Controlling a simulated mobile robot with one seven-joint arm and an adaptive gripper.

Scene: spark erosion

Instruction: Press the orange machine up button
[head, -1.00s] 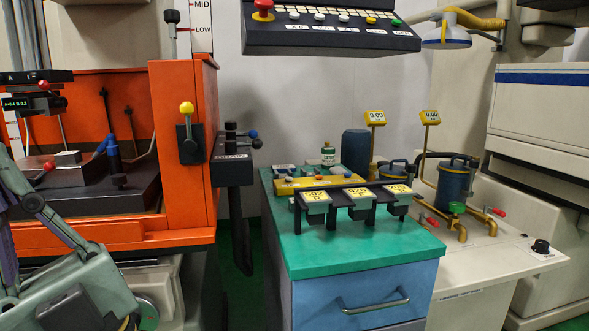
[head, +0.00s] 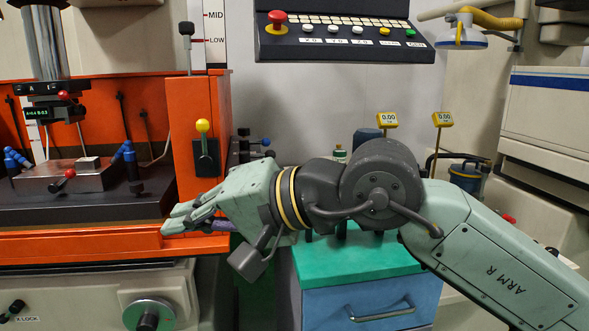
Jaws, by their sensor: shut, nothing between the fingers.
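The orange machine (head: 196,100) fills the left side of the head view, with a yellow-knobbed lever (head: 203,145) on its front. A dark control panel (head: 345,45) hangs at the top centre. It bears a red mushroom button (head: 277,20) and a row with white buttons (head: 333,29), a yellow button (head: 385,31) and a green button (head: 411,33). Their labels are too small to read, so I cannot tell which one is up. My gripper (head: 172,219) is shut and empty, pointing left in front of the machine's lower front edge, well below and left of the panel.
A green-topped cabinet (head: 312,268) with a blue drawer stands behind my arm, which hides most of its top. A black-knobbed rod (head: 187,50) rises above the machine. A lamp with a yellow hose (head: 461,33) is right of the panel. Grey wall shows below the panel.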

